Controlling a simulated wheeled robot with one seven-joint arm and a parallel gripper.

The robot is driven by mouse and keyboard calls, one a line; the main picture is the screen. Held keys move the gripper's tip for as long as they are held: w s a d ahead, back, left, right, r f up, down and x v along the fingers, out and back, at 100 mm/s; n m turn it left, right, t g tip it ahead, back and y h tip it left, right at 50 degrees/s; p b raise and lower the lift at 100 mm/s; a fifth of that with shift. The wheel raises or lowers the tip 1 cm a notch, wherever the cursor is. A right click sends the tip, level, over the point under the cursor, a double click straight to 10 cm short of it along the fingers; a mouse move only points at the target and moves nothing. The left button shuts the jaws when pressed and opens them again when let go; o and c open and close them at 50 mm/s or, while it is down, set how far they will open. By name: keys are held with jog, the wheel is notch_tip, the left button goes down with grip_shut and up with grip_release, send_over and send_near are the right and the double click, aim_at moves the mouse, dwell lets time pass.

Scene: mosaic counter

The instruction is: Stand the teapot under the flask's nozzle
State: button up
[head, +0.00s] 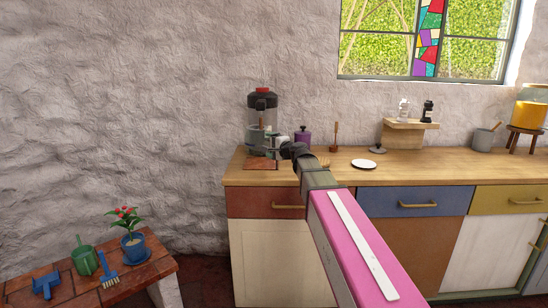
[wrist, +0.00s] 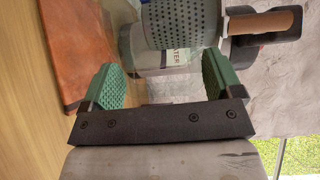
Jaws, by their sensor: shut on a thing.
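The flask (head: 263,106), clear with a black top and a red cap, stands at the left end of the counter. My gripper (head: 262,142) is in front of its lower part and hides much there. In the wrist view my green fingertips (wrist: 165,82) are spread around a clear glass body, which appears to be the teapot (wrist: 180,22), with a perforated infuser and a brown wooden part. A label reading "WATER" shows between the fingers. The nozzle cannot be made out. I cannot tell whether the teapot touches the red-brown board (wrist: 78,45) beside its base.
A purple canister (head: 302,137) stands close to the right of the flask. A white dish (head: 363,164) lies further right, before a wooden riser (head: 405,134) with two small bottles. The counter front (head: 420,178) is clear. A low bench (head: 85,285) holds a plant and tools.

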jog(key=shift+w+d+f, duration=0.6)
jog(key=shift+w+d, duration=0.15)
jog(key=shift+f, duration=2)
jog(key=shift+f, duration=0.15)
jog(key=o, duration=0.9)
jog(key=shift+c, duration=0.2)
jog(key=shift+s, duration=0.1)
jog(key=v, duration=1.2)
